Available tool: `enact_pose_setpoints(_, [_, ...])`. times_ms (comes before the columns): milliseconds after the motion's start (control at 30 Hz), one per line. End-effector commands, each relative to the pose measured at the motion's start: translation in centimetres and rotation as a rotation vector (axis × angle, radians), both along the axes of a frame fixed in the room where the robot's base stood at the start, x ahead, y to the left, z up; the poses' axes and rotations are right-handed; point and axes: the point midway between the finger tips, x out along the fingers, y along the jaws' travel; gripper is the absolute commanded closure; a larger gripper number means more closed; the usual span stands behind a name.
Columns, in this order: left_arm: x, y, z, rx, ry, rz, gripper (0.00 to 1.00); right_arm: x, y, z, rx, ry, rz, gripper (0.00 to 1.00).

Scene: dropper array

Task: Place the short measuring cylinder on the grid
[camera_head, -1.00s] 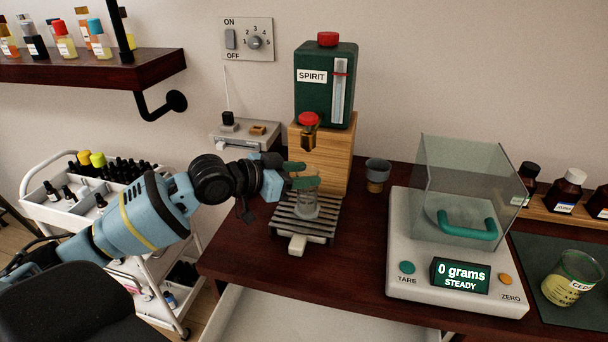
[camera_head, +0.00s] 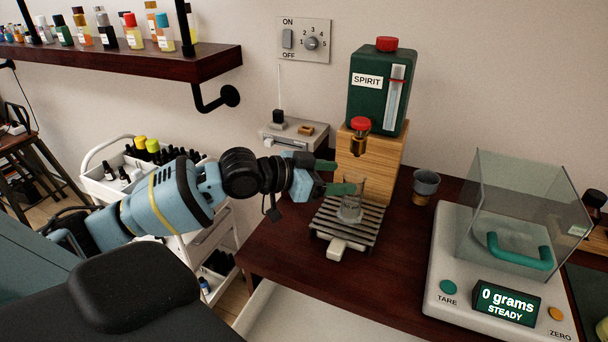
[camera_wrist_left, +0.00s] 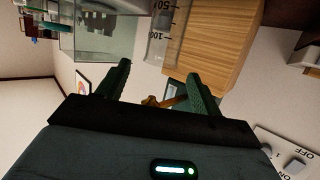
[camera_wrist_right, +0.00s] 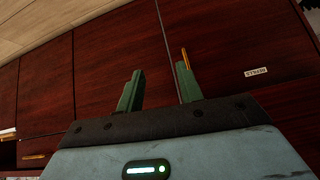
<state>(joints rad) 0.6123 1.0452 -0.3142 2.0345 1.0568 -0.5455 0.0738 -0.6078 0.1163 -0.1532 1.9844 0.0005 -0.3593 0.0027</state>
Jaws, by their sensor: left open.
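The short measuring cylinder (camera_head: 351,206) is clear glass and stands upright on the slatted grid (camera_head: 330,221), below the spirit dispenser's spout. It also shows in the left wrist view (camera_wrist_left: 165,35) with 50 and 100 marks, beyond the fingertips. My left gripper (camera_head: 346,178) is open, with its green fingertips beside the cylinder's upper part at its left. One finger partly overlaps the glass in the head view, and I cannot tell whether they touch. My right gripper (camera_wrist_right: 160,70) is open and empty, facing dark red cabinet fronts; it is out of the head view.
The green spirit dispenser (camera_head: 377,90) sits on a wooden block (camera_head: 384,160) behind the grid. A small grey cup (camera_head: 425,184) stands to the right, then the scale (camera_head: 460,270) with its glass shield. A shelf of bottles (camera_head: 150,62) hangs at the upper left.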

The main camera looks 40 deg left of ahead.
Motion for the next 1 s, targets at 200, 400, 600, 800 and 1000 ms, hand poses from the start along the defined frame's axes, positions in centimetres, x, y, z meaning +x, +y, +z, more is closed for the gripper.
enact_pose_setpoints(200, [-2.6,1.6,0.7,0.004,0.004,0.002,0.34,0.0,0.0,0.0,0.000,-0.001,0.000,0.64])
enact_pose_setpoints(400, [-4.2,2.5,1.4,0.004,0.003,0.000,0.34,0.3,0.0,0.3,0.001,-0.008,-0.001,0.64])
enact_pose_setpoints(600, [-5.3,3.2,2.0,0.003,0.000,0.002,0.34,1.1,0.1,1.4,0.003,-0.031,-0.003,0.64])
enact_pose_setpoints(800, [-6.3,3.8,2.3,0.002,0.001,0.003,0.34,1.9,0.1,2.4,0.003,-0.053,-0.004,0.64])
enact_pose_setpoints(1000, [-6.8,4.0,2.5,0.001,0.001,0.000,0.34,2.0,0.0,2.7,0.003,-0.058,-0.005,0.64])
